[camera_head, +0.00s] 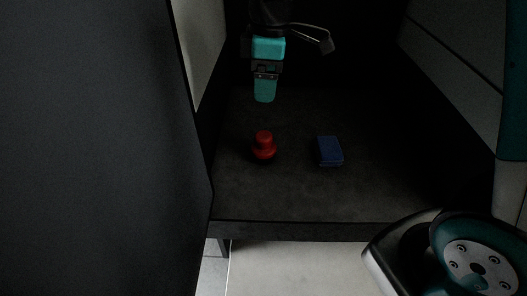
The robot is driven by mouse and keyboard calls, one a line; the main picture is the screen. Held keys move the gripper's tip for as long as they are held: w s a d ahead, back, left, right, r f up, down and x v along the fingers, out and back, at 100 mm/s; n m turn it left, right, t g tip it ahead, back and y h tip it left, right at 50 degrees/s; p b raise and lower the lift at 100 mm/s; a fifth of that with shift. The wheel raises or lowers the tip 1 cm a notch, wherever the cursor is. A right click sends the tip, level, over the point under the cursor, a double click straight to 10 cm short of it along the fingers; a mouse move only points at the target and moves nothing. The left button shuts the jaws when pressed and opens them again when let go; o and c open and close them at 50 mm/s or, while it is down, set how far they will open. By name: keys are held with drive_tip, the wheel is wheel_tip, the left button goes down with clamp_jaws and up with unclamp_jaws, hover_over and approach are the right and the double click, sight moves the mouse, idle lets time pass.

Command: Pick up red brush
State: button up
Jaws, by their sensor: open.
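The red brush (264,147) stands on the dark shelf floor (300,202), left of the middle. It looks like a short, rounded red piece with a narrower top. My gripper (265,95) hangs above the brush and a little farther back, with a teal finger pointing down. A clear gap shows between the fingertip and the brush, and they do not touch. Only one finger shows clearly; the other seems hidden behind it. Nothing is seen held in the gripper.
A blue block (329,151) lies on the shelf to the right of the brush. A large dark panel (95,150) closes off the left side, and a wall (455,80) stands at the right. The shelf's front edge (300,231) drops to a pale floor. My own arm fills the lower right.

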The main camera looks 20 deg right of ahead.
drive_tip(key=n, duration=0.2)
hover_over(263, 135)
wheel_tip(263, 135, down, 4)
drive_tip(key=r, duration=0.1)
drive_tip(key=shift+h, duration=0.4)
wheel_tip(263, 135, down, 11)
drive_tip(key=shift+w+a+f+p, duration=0.1)
drive_tip(key=shift+w+f+p, duration=0.1)
drive_tip(key=shift+p, duration=0.2)
drive_tip(key=shift+s+f+p, duration=0.2)
drive_tip(key=shift+f+p, duration=0.4)
drive_tip(key=shift+f, duration=2.4)
drive_tip(key=c, duration=1.1)
drive_tip(key=shift+r, duration=0.1)
wheel_tip(263, 135, up, 20)
drive_tip(key=b, duration=0.1)
